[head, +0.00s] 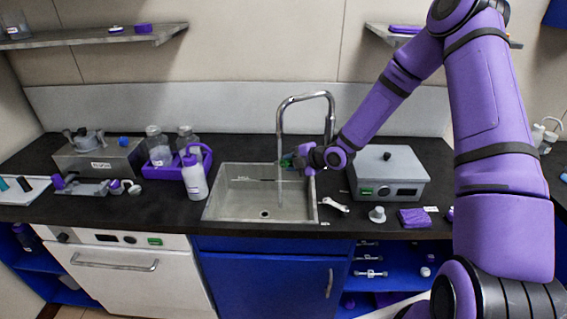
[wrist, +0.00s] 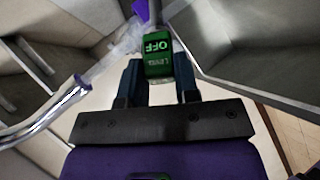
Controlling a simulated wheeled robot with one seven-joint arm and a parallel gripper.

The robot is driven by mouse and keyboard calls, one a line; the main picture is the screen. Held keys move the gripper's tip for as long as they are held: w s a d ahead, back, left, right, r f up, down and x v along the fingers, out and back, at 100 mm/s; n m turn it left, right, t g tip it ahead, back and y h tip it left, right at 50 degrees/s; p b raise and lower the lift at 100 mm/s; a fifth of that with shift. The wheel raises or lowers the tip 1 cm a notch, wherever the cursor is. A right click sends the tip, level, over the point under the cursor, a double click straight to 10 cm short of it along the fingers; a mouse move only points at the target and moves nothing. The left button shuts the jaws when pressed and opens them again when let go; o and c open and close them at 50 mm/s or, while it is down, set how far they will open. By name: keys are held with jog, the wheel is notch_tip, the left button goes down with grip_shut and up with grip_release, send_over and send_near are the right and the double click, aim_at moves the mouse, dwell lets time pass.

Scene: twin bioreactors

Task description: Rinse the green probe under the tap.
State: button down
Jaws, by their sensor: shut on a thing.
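My gripper (head: 296,162) is over the right back part of the sink (head: 228,209), close to the tap (head: 305,97). It is shut on the green probe (wrist: 157,57), whose green head sits between the two fingers and shows the lettering OFF. In the head view only a small green part of the probe (head: 287,161) shows beside the gripper. In the wrist view the chrome tap (wrist: 45,113) curves in from the left. A pale, see-through streak runs from its purple end toward the probe and looks like running water. The probe's far end is hard to make out.
A white squeeze bottle (head: 195,178) and a purple tray (head: 160,172) with bottles stand left of the sink. A grey box (head: 388,172) stands to its right, with a wrench-like tool (head: 334,205) on the counter before it. Shelves (head: 95,38) hang above.

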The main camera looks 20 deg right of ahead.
jog(key=s+d+r, duration=0.2)
jog(key=s, duration=0.5)
jog(key=shift+f, duration=0.1)
dwell(1.0)
jog(key=w+d+m+t+h, duration=0.3)
jog(key=w+d+m+h, duration=0.2)
jog(key=m+h, duration=0.3)
jog(key=shift+f, duration=0.35)
dwell(0.4)
